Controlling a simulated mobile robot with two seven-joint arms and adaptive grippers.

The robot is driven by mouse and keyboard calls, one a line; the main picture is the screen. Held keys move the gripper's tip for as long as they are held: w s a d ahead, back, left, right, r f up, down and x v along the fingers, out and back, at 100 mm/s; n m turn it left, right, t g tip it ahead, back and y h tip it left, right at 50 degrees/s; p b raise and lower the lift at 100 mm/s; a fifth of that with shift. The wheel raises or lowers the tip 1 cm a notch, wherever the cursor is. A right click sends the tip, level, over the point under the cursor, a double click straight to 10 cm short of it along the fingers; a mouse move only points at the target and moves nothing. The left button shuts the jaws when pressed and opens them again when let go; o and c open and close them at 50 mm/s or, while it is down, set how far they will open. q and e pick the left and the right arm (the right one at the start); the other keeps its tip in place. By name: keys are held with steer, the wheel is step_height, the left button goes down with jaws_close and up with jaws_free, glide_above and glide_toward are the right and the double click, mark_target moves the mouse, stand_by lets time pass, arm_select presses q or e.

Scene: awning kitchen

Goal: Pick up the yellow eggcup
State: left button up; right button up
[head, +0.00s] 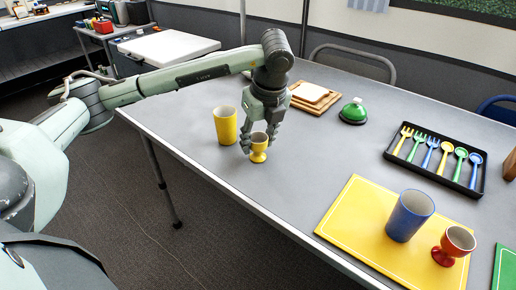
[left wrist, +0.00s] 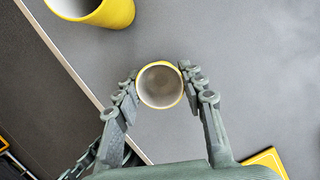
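The yellow eggcup (head: 258,156) is upright near the table's left edge, at the middle of the head view. From above, its round grey-white inside (left wrist: 160,87) shows in the left wrist view. My left gripper (head: 260,140) points down with one finger on each side of the eggcup's bowl. In the left wrist view its fingertips (left wrist: 159,76) meet the rim on both sides, with no clear gap. The eggcup's foot is at or very near the tabletop; I cannot tell if it touches. My right gripper is not in view.
A yellow cup (head: 225,127) stands close left of the eggcup. A green-topped item (head: 353,112) and wooden boards (head: 300,104) lie behind. A cutlery tray (head: 398,158), a yellow mat (head: 352,215), a blue cup (head: 409,217) and a red eggcup (head: 453,246) are to the right.

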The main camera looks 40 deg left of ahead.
arm_select(q)
steer(key=c, duration=0.5)
steer(key=shift+r, duration=0.45)
steer(key=r, duration=0.3)
steer(key=shift+s+a+r+b, duration=0.2)
steer(key=shift+r+b, duration=0.1)
steer(key=s+a+r, duration=0.1)
steer(key=s+r, duration=0.1)
steer(key=s, duration=0.1)
steer(key=s+a+r, duration=0.2)
steer(key=s, duration=0.1)
steer(key=s+a+r, duration=0.1)
steer(key=s+r, duration=0.1)
steer(key=s, duration=0.2)
steer(key=shift+a+r, duration=0.25)
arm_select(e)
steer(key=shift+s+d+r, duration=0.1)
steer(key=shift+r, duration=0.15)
